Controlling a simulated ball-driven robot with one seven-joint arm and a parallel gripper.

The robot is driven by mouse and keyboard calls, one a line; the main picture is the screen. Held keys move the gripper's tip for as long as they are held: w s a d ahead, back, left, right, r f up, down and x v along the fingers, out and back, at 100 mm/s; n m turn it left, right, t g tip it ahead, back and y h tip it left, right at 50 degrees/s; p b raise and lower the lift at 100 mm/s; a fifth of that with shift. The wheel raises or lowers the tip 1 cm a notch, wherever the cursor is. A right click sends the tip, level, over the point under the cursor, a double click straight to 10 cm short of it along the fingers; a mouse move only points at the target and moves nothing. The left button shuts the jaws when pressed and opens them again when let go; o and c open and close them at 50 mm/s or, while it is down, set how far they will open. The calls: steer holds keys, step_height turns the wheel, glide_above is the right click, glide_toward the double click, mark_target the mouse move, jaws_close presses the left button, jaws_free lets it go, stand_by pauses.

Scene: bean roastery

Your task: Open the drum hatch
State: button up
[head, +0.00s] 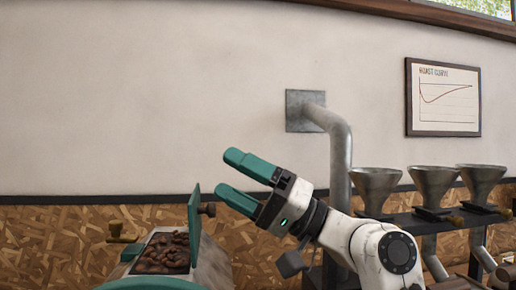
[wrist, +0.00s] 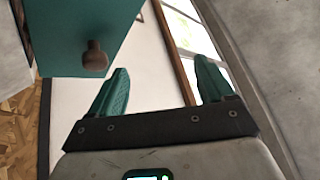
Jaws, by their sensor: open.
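The drum hatch (head: 194,226) is a green panel standing upright at the right edge of the drum opening, lower left in the head view. Dark beans (head: 165,252) show in the uncovered opening. A brown knob (head: 207,210) sticks out from the hatch's right face. In the wrist view the hatch (wrist: 75,28) fills the upper left, with its knob (wrist: 95,60) beside the left finger. My gripper (head: 227,173) has green fingers spread apart and empty. It is up and to the right of the hatch in the head view, apart from the knob.
A grey pipe (head: 340,160) runs down the wall behind my arm. Several metal funnels (head: 433,183) stand on a dark rack at the right. A brass-coloured fitting (head: 122,235) is left of the opening. The space above the drum is clear.

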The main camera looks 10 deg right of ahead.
steer(key=s+r, duration=0.2)
steer(key=s, duration=0.1)
steer(key=s+d+r, duration=0.1)
steer(key=s+r, duration=0.1)
steer(key=s, duration=0.2)
steer(key=s+r, duration=0.2)
steer(key=s, duration=0.2)
steer(key=shift+s+d+r, duration=0.1)
steer(key=shift+s+d, duration=0.05)
steer(key=shift+d, duration=0.1)
steer(key=shift+c, duration=0.6)
